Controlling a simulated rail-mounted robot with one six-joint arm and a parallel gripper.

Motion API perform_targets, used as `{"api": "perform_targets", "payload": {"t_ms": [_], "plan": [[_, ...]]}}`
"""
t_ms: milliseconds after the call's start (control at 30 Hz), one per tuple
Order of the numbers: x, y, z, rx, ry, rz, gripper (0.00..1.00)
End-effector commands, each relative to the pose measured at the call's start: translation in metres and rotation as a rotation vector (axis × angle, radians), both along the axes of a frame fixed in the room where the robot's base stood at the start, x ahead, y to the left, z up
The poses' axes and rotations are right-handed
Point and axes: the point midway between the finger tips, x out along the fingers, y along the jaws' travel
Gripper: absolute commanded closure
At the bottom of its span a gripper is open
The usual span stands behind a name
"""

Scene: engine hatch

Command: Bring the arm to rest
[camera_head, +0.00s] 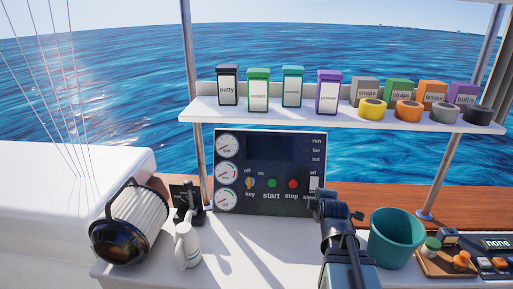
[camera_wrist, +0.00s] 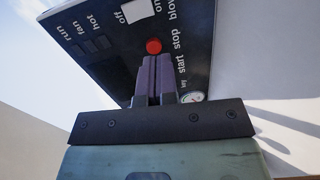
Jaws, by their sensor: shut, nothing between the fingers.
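My gripper (camera_wrist: 157,60) is shut and empty in the wrist view, its two dark fingers together. They point at the dark control panel (camera_head: 268,165), with the tips appearing just below the red stop button (camera_wrist: 153,46). Whether they touch the panel cannot be told. The green start button (camera_head: 271,183) shows in the head view; in the wrist view the fingers hide it. In the head view my arm (camera_head: 345,245) reaches up from the bottom, right of the panel's middle, its end at the panel's lower right corner. The fingers are not clear there.
A shelf (camera_head: 330,115) with canisters, boxes and tape rolls spans above the panel. A teal bucket (camera_head: 396,238) stands close right of my arm, then a tray (camera_head: 440,266). White counter between is clear.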

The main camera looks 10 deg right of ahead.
Motion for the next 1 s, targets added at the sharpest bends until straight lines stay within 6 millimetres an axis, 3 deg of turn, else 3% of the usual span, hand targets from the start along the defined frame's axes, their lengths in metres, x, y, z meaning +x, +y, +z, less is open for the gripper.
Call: {"api": "perform_targets", "payload": {"t_ms": [167,300,400,467,533,633,1000], "plan": [[-0.029,0.012,-0.036,0.455,0.132,-0.296,1.0],[-0.075,0.065,-0.064,0.849,0.369,-0.743,1.0],[-0.11,0.115,-0.067,0.946,0.531,-1.052,1.0],[-0.128,0.143,-0.064,0.929,0.606,-1.159,1.0],[-0.133,0.168,-0.06,0.891,0.656,-1.137,1.0],[-0.132,0.186,-0.059,0.872,0.67,-1.093,1.0],[-0.131,0.189,-0.06,0.872,0.671,-1.083,1.0]]}}
